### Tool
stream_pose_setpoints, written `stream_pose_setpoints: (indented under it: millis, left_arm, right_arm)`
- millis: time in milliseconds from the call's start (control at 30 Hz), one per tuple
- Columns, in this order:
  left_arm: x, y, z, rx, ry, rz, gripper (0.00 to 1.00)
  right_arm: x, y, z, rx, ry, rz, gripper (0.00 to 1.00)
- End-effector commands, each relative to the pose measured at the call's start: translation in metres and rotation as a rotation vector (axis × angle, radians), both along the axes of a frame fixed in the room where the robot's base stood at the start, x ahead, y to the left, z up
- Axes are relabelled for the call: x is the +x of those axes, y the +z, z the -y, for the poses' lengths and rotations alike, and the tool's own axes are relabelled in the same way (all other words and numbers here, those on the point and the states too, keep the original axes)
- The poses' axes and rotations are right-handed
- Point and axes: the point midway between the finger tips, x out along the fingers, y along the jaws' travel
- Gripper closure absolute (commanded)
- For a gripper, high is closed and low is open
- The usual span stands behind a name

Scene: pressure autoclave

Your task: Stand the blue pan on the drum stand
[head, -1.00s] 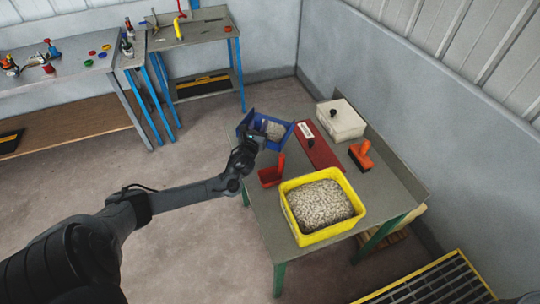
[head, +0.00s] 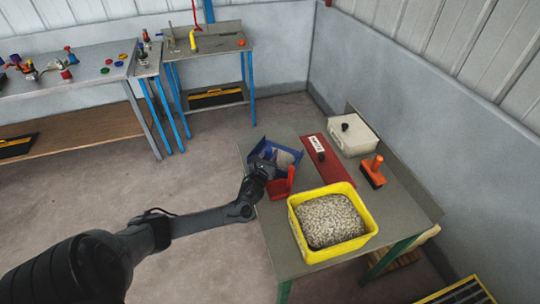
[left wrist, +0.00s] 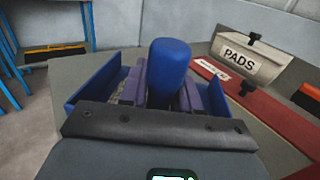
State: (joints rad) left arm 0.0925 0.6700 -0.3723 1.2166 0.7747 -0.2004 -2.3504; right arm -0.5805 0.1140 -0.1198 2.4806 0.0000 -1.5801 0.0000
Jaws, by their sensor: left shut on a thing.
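The blue pan (head: 287,154) is at the far left part of the grey-green table (head: 262,222). My left gripper (head: 264,168) is shut on its handle. In the left wrist view the blue handle (left wrist: 170,62) stands up between the fingers, and the pan's side wall (left wrist: 92,88) shows beyond. Some pale grains seem to lie in the pan. I cannot tell whether the pan touches the table. I cannot make out a drum stand for certain. My right gripper is not in view.
A red scoop (head: 281,187) is close beside the gripper. A yellow tub of pale grains (head: 296,222) stands nearer. A red board (head: 321,154), a white PADS box (head: 352,136) and an orange-handled brush (head: 373,172) are to the right. Blue-legged benches stand behind.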

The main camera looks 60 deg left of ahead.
Motion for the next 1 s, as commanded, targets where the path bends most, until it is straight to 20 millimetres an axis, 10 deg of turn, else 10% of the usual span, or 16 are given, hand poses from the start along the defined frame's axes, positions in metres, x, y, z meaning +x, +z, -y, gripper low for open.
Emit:
stream_pose_setpoints:
  millis: [233,267,400,1000]
  left_arm:
    - [0.0,-0.003,0.0,0.001,0.001,0.001,1.0]
    - [0.0,-0.003,0.0,0.0,0.001,0.0,0.64]
    - [0.0,-0.002,0.0,0.001,0.001,-0.001,0.43]
    - [-0.022,0.001,0.017,0.0,-0.002,-0.004,0.43]
  right_arm:
    - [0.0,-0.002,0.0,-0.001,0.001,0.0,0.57]
    - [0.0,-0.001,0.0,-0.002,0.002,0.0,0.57]
    - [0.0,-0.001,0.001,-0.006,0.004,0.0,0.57]
    - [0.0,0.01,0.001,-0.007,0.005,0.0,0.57]
